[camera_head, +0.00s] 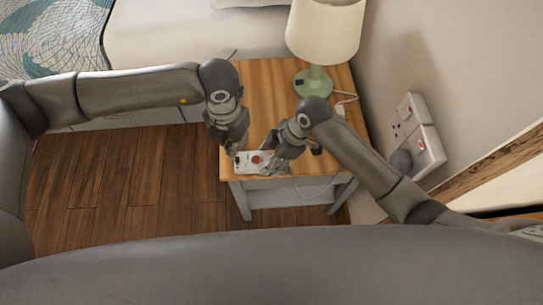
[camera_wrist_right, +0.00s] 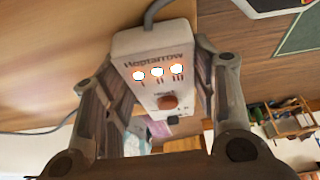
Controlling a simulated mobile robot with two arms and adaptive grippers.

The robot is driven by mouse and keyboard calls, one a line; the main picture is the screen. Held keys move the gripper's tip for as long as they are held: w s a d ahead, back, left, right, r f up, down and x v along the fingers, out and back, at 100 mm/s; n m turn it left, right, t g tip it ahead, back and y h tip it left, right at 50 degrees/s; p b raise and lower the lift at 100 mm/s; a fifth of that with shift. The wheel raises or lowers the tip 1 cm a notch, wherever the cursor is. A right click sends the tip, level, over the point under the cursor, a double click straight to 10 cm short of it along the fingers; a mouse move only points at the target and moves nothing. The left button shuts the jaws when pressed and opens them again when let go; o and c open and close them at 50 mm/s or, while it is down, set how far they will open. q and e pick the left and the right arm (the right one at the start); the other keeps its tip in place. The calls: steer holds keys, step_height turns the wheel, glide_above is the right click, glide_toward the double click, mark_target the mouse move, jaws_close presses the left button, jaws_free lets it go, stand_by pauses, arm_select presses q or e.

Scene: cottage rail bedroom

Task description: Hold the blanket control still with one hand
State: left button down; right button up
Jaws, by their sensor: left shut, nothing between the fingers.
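The blanket control (camera_head: 246,167) is a white box at the front edge of the bedside table (camera_head: 262,90). In the right wrist view the control (camera_wrist_right: 148,50) shows three lit lamps, a reddish round knob, a dark part at its near end and a grey cord at its far end. My right gripper (camera_head: 270,160) has its fingers on both sides of the control, and they appear to press against it. My left gripper (camera_head: 234,150) is shut and empty, close above the control's left end. Whether it touches the control is not clear.
A lamp (camera_head: 315,80) with a cream shade and green base stands at the back of the table. A wall socket (camera_head: 414,135) with a plug is at right. The bed (camera_head: 165,35) is at upper left. Wooden floor (camera_head: 110,180) is clear at left.

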steer(key=o, duration=0.5)
steer(key=shift+o, duration=0.2)
step_height(320, 180, up, 10)
stand_by(0.4)
